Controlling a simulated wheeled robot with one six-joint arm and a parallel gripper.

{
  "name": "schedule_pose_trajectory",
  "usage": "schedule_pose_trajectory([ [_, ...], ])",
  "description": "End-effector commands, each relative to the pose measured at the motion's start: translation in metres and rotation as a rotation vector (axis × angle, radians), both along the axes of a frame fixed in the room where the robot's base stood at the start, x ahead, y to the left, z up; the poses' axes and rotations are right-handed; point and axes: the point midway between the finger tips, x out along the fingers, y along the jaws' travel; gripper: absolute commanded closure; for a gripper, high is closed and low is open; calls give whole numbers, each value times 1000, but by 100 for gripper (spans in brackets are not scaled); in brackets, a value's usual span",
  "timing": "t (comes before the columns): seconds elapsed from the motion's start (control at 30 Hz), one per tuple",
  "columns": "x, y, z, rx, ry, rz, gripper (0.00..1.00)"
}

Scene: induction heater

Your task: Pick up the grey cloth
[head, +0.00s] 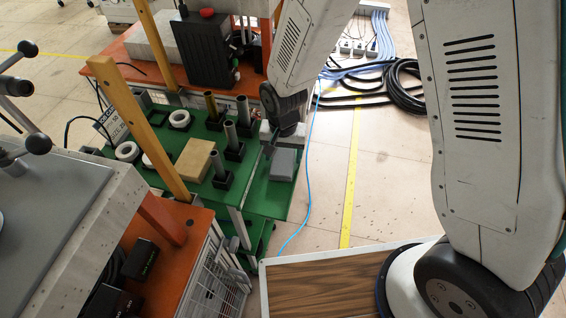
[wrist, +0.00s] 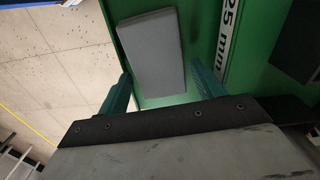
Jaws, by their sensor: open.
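The grey cloth (head: 284,164) lies as a folded flat block on the green shelf near its right edge in the head view. In the wrist view the cloth (wrist: 152,52) is a grey rectangle, slightly tilted, just beyond my gripper. My gripper (wrist: 166,88) is open, its two teal fingers apart with the near end of the cloth in line with the gap between them. I cannot tell from the wrist view how high the fingers are above it. In the head view my gripper (head: 268,147) is small and partly hidden by my wrist, at the left of the cloth.
The green shelf (head: 265,203) also holds a tan block (head: 195,160), several dark upright tubes in black holders (head: 231,135), and white rings (head: 127,151). Wooden posts (head: 135,130) rise at the left. A black box (head: 200,50) stands behind. Open floor (head: 325,190) lies right of the shelf.

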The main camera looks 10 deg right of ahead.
Motion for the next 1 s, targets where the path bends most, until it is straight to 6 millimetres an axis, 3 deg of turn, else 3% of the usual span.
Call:
schedule_pose_trajectory([
  [0.1,0,0,0,0,0,0,36],
  [0.2,0,0,0,0,0,0,63],
  [0.23,0,0,0,0,0,0,67],
  [0.57,0,0,3,0,0,0,67],
  [0.9,1,-5,39,1,-1,-8,67],
  [1.0,-7,-3,38,0,0,-6,67],
])
